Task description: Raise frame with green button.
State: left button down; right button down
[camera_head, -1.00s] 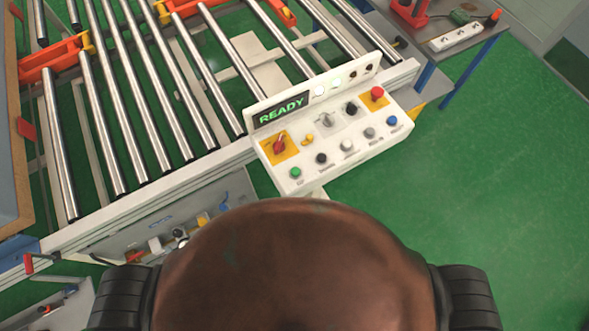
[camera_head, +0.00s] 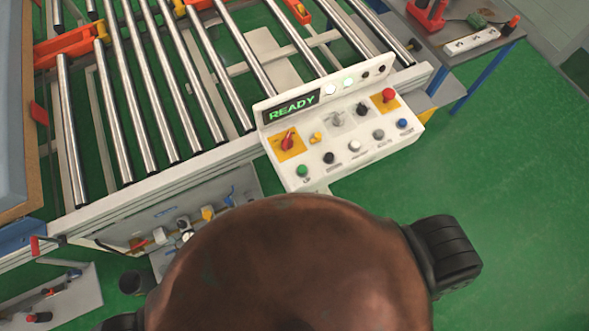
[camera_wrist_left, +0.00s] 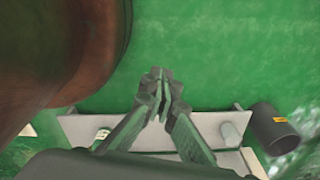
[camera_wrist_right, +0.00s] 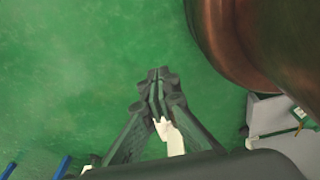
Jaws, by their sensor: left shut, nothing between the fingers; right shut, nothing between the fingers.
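The white control box (camera_head: 345,160) is fixed at the near edge of the roller conveyor and its display (camera_head: 291,107) reads READY. The green button (camera_head: 302,171) is at the box's front left corner. A red rotary switch (camera_head: 288,141) on a yellow plate sits behind it. A red mushroom button (camera_head: 388,95) is at the back right and a blue button (camera_head: 402,123) at the front right. My left gripper (camera_wrist_left: 160,80) is shut and empty over the floor. My right gripper (camera_wrist_right: 155,80) is shut and empty over the floor. Neither gripper shows in the head view.
The roller conveyor (camera_head: 158,95) with orange stops (camera_head: 72,46) fills the upper left. A workbench (camera_head: 484,42) stands at the upper right. A dark bin (camera_head: 136,281) stands at the lower left. Green floor (camera_head: 500,180) is clear on the right.

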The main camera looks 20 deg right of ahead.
aim_at(302, 169)
jog(key=k, duration=0.95)
jog(key=z, duration=0.8)
jog(key=i, duration=0.5)
jog(key=z, duration=0.05)
